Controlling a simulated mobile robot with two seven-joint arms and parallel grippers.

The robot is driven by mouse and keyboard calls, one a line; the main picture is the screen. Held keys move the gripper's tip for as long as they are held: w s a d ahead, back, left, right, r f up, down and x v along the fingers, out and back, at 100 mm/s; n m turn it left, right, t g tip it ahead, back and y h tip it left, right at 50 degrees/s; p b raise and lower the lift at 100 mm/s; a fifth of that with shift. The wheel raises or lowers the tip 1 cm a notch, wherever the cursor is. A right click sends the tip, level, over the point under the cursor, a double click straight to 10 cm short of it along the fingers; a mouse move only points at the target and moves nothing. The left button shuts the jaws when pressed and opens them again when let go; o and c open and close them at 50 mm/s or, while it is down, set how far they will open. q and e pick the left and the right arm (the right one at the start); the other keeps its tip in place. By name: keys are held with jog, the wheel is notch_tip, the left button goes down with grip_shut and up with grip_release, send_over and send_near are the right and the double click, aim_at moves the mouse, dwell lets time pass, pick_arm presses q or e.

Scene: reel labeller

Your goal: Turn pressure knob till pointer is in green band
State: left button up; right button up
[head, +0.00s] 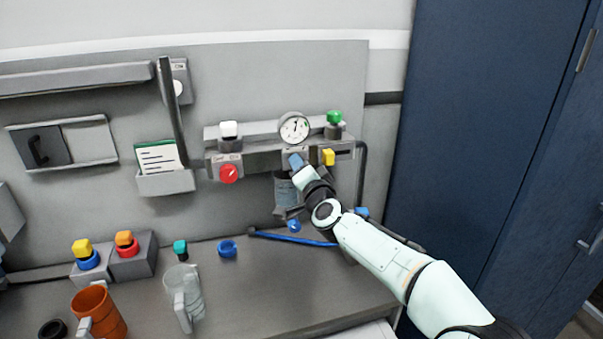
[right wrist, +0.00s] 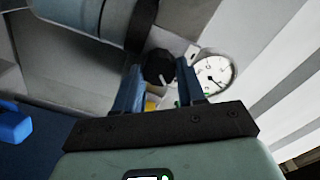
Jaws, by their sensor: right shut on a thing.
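The pressure gauge (head: 294,128) has a white round face and sits on the grey panel unit. It also shows in the right wrist view (right wrist: 213,75), to the right of the fingers. A thin dark pointer shows on the face, but I cannot make out a green band. The black pressure knob (right wrist: 158,67) is between the blue fingers of my right gripper (right wrist: 160,88), which is shut on it. In the head view my right gripper (head: 296,163) is just below the gauge and hides the knob. My left gripper is not in view.
A red knob (head: 229,173) is left of the gripper, a yellow part (head: 328,157) close on its right, and a green knob (head: 334,117) above right. A grey-blue cup (head: 286,192) is below. Mugs and coloured caps stand on the bench at left. A blue cabinet (head: 480,130) stands at right.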

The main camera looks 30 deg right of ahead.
jog(key=shift+m+b, duration=0.5)
jog(key=shift+m, duration=1.3)
jog(key=o, duration=1.1)
jog(key=shift+c, duration=0.2)
jog(key=b+v, duration=0.2)
jog(key=v, duration=1.1)
jog(key=shift+s, duration=0.2)
